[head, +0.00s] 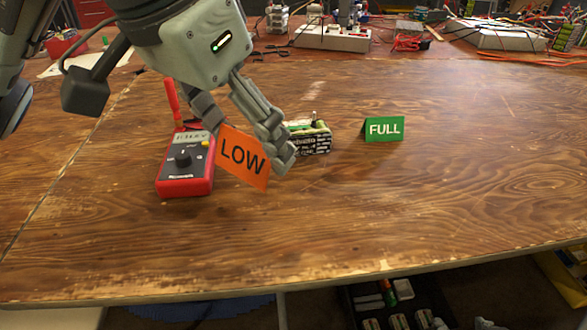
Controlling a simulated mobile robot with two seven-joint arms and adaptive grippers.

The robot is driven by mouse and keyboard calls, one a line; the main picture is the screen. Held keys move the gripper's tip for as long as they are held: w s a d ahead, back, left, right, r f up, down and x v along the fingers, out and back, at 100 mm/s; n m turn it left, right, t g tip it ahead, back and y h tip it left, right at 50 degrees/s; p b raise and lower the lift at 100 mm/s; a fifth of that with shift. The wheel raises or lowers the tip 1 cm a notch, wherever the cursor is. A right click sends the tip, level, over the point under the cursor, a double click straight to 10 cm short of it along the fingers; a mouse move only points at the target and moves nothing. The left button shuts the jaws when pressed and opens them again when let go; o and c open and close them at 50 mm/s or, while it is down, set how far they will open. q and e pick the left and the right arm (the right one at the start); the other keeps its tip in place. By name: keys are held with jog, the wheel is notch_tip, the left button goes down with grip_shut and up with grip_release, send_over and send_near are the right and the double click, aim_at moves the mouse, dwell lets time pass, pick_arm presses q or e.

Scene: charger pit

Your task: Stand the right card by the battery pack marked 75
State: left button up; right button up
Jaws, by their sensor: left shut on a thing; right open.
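An orange card marked LOW (242,157) is held tilted by my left gripper (279,152), whose fingers are shut on its right side. A green card marked FULL (383,129) stands upright on the table to the right. A battery pack (316,140) sits just behind and right of my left gripper, which partly hides it; I cannot read a 75 on it. A red multimeter (185,168) lies left of the LOW card; its display is too small to read surely. Grey fingertips at the bottom edge look like my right gripper (463,324), open and empty, mostly out of frame.
The wooden table (430,200) is clear in front and to the right. A white power strip (332,38), cables and other gear line the back. Below the front edge, a dark bin (385,295) holds several small items.

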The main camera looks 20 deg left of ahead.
pick_arm(q)
jog(key=w+d+f, duration=0.1)
jog(key=w+f, duration=0.1)
jog(key=w, duration=0.1)
jog(key=w+d+f, duration=0.1)
jog(key=w+f, duration=0.1)
jog(key=w, duration=0.2)
jog(key=w+d+f, duration=0.2)
jog(key=w+f, duration=0.1)
jog(key=shift+w, duration=0.3)
notch_tip(320, 180, down, 4)
jog(key=shift+w, duration=0.1)
pick_arm(e)
jog(key=shift+w+a+r+t, duration=0.4)
jog(key=shift+w+a, duration=0.1)
jog(key=shift+w+a, duration=0.1)
pick_arm(q)
jog(key=shift+f+b, duration=0.1)
jog(key=shift+b, duration=0.3)
jog(key=o, duration=0.4)
jog(key=shift+o, duration=1.3)
pick_arm(e)
jog(key=shift+w+a+r+t+y, duration=0.6)
jog(key=shift+a+r, duration=0.2)
jog(key=shift+d, duration=0.1)
